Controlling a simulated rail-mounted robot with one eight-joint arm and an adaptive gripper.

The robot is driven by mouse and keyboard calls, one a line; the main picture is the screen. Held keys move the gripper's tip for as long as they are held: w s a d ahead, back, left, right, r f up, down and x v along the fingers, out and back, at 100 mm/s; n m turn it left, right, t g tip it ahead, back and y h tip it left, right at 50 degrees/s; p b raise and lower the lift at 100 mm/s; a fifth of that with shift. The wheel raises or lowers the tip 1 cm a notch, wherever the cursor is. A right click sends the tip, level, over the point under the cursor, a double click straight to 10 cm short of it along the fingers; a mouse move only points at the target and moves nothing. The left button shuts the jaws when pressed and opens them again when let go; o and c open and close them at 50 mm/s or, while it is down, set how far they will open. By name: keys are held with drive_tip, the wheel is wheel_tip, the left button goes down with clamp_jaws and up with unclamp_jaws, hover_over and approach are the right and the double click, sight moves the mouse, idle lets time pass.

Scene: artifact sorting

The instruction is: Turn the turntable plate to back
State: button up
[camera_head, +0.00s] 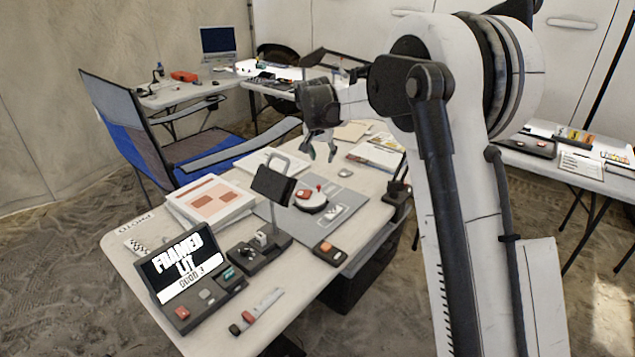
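The turntable plate (310,203) is a small round disc, white on top with a dark rim. It sits on a grey mat (345,198) at the middle of the table. A small red object (304,193) and a pale piece lie on it. My gripper (321,152) hangs above the far part of the table, behind the turntable and clear of it. Its fingers point down, spread apart and empty. Any marking for the plate's facing is too small to read.
A dark panel on a stand (273,185) rises left of the turntable. A screen reading "FRAMED LIT" (183,262) stands at the front left. A control box with an orange button (329,252) sits at the near edge. Books (378,155) lie at the back. A blue chair (150,140) stands behind.

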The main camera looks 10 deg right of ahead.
approach(319, 186)
drive_tip(key=v, duration=0.4)
drive_tip(key=x, duration=1.2)
drive_tip(key=shift+w+f, duration=0.2)
drive_tip(key=shift+f, duration=0.15)
clamp_jaws()
